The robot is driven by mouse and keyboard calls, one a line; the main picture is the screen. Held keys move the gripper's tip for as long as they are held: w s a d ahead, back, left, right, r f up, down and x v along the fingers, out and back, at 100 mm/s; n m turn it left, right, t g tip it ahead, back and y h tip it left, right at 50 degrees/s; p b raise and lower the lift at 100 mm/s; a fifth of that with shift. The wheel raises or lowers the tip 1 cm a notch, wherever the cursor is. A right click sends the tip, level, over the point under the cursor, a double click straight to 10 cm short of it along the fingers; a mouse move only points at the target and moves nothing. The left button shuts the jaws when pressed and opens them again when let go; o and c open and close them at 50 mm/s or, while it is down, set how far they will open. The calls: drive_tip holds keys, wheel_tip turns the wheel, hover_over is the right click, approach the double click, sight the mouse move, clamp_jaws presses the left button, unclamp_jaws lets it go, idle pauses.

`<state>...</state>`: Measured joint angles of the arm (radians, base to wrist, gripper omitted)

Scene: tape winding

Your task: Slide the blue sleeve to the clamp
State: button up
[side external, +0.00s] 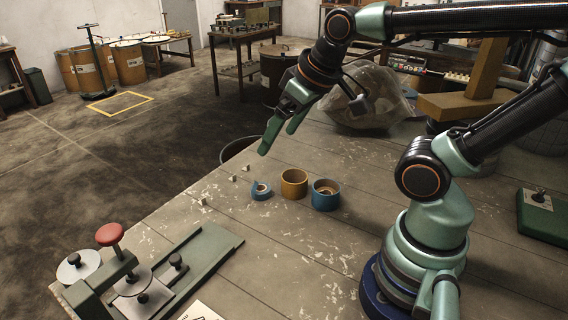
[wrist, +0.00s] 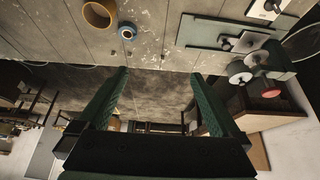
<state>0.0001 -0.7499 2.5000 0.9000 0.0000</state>
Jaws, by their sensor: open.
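The blue sleeve (side external: 325,199) stands upright on the table, a short blue cylinder with a tan inside; I do not see it in the wrist view. The clamp (side external: 150,273) is a green fixture with a long flat bed, black knobs and a red knob, at the table's left front corner. The clamp also shows at the upper right of the wrist view (wrist: 205,33). My gripper (side external: 277,142) is open and empty, raised above the table's far edge, apart from the sleeve and the clamp. Its two green fingers are spread in the wrist view (wrist: 160,74).
An ochre ring (side external: 294,187) stands just left of the sleeve, with a smaller blue roll (side external: 261,194) left of it. Several small pale blocks (side external: 232,179) lie near the far edge. A clear bag (side external: 372,108) lies behind. The table between rings and clamp is mostly clear.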

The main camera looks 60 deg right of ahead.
idle(0.4)
drive_tip(key=shift+d, duration=0.15)
drive_tip(key=c, duration=0.7)
drive_tip(key=d+m, duration=0.1)
drive_tip(key=d+f+m, duration=0.1)
drive_tip(key=w+d+m, duration=0.1)
drive_tip(key=shift+d+f+g+h, duration=0.1)
drive_tip(key=shift+f+g+h, duration=0.05)
drive_tip(key=shift+g+h, duration=0.2)
clamp_jaws()
drive_tip(key=m+g, duration=0.5)
drive_tip(key=m, duration=1.4)
hover_over(346, 189)
wheel_tip(346, 189, down, 14)
drive_tip(key=r, duration=0.1)
wheel_tip(346, 189, down, 10)
drive_tip(key=shift+r, duration=0.1)
drive_tip(key=shift+w+a, duration=0.25)
drive_tip(key=shift+a, duration=0.35)
drive_tip(key=shift+w+a, duration=0.3)
drive_tip(key=shift+a, duration=0.3)
drive_tip(key=shift+w+a, duration=0.25)
drive_tip(key=shift+a, duration=0.35)
